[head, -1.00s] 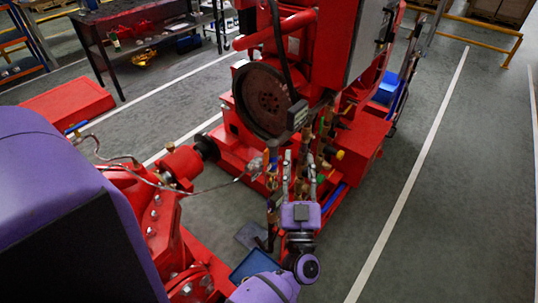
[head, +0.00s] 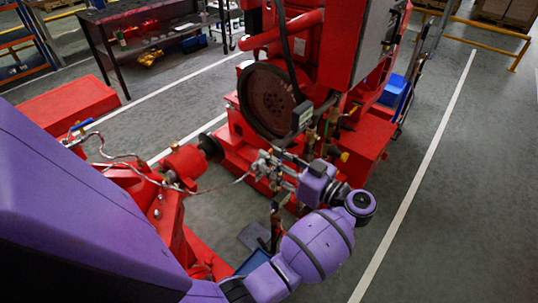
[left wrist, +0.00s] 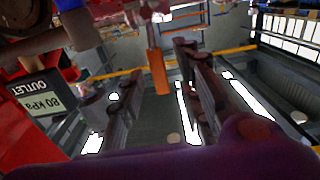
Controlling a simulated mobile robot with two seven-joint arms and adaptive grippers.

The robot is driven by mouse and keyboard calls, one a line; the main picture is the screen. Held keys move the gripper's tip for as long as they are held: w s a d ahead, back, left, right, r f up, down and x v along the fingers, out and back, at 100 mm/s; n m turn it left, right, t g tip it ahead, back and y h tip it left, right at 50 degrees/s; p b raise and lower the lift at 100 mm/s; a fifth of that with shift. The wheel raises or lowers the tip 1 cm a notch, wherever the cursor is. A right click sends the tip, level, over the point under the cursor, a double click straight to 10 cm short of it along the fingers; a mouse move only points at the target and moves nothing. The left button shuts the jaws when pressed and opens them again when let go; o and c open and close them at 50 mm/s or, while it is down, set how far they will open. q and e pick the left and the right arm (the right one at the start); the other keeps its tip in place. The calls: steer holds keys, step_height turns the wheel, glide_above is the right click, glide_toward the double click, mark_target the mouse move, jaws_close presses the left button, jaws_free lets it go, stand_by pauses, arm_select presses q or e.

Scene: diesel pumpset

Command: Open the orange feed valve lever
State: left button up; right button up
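The orange feed valve lever (left wrist: 157,72) hangs down as a flat bar near the middle of the left wrist view, below red and brass-coloured pipework. My left gripper (left wrist: 160,84) is open, with one finger on each side of the lever in that view. I cannot tell whether either finger touches it. In the head view my left gripper (head: 274,166) points left at the pipe fittings below the flywheel. The lever cannot be made out there, among the fittings and behind my gripper. My right gripper is not in view.
A display reading OUTLET 80 kPa (left wrist: 36,97) is close on the left in the wrist view. The dark flywheel (head: 266,101) and red engine (head: 345,45) stand behind the fittings. A thin pipe (head: 215,188) runs left. Open floor (head: 460,200) lies to the right.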

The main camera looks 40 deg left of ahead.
arm_select(q)
steer(key=shift+a, duration=0.85)
jaws_close()
